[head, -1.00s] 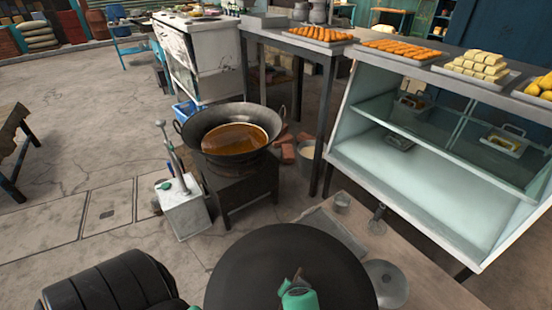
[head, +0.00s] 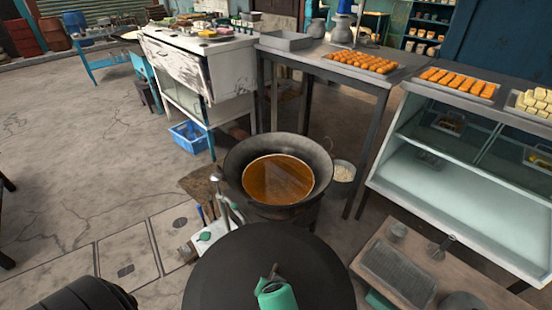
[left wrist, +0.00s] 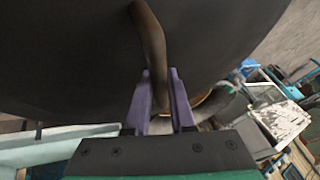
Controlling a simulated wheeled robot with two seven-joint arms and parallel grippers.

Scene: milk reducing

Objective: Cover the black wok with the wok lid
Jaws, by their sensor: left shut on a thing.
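The black wok (head: 236,163) stands upright on its dark burner in the head view, with amber oil (head: 278,181) inside and its mouth uncovered. The round black wok lid (head: 228,277) is in front of it, near the bottom middle. The lid hides the lower part of the burner. My left gripper (head: 272,280) is over the lid's top. In the left wrist view the purple fingers (left wrist: 160,85) are shut on the lid's curved brown handle (left wrist: 150,45), and the lid's dark surface (left wrist: 70,55) fills the upper part. My right gripper is not in view.
A metal lever device (head: 216,235) stands left of the wok. A bucket (head: 343,172) and a metal table (head: 378,82) are behind right. A glass display case (head: 455,185) and a low wooden table (head: 375,250) are to the right. The floor (head: 80,190) at left is open.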

